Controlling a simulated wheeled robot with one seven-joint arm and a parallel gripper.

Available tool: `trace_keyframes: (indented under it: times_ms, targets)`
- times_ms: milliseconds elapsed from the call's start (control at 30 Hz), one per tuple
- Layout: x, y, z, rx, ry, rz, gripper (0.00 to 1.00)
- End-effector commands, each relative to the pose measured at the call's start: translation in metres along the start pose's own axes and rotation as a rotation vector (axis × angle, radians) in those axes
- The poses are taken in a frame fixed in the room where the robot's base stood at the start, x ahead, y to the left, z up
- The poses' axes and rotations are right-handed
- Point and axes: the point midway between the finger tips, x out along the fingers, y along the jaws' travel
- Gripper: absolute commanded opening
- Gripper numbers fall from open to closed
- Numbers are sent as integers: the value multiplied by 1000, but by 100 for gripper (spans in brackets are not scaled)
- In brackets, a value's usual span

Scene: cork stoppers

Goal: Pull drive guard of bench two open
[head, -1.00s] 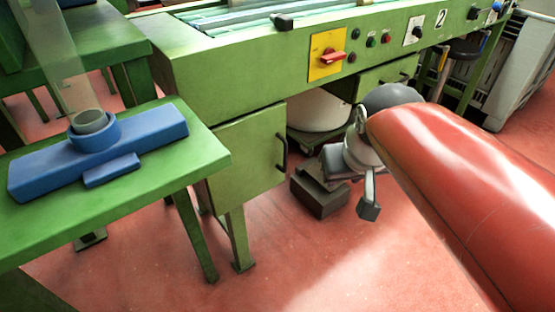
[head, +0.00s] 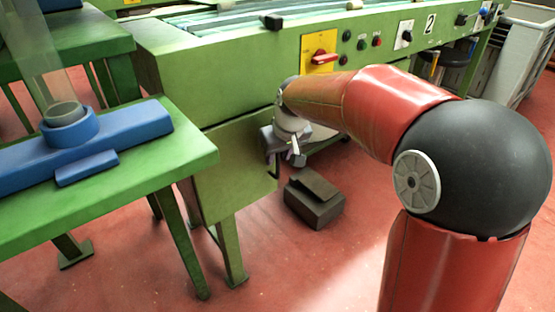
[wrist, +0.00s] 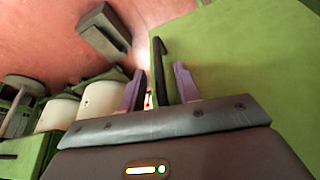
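The drive guard is a green hinged panel (head: 235,170) low on the front of bench two (head: 225,85), which bears a "2". It appears flush with the bench front. Its black bar handle (wrist: 161,72) stands upright near the panel's edge in the wrist view. My gripper (wrist: 158,70) is open, with one purple finger on each side of the handle. I cannot tell whether either finger touches it. In the head view my gripper hides the handle's upper part; its lower end (head: 276,170) shows.
A dark grey block (head: 314,200) lies on the floor below my wrist. A green table (head: 190,155) with a blue fixture (head: 120,145) stands at the left. A red switch (head: 325,58) is on the bench above my arm. Pale drums (wrist: 100,100) show in the wrist view.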

Motion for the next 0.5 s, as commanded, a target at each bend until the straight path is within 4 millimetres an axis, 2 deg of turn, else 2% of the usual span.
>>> trace_keyframes:
  times_ms: [133,433,500]
  targets:
    - [15,0,0,0,-1,0,32]
    - [17,0,0,0,1,1,32]
    - [17,0,0,0,1,1,26]
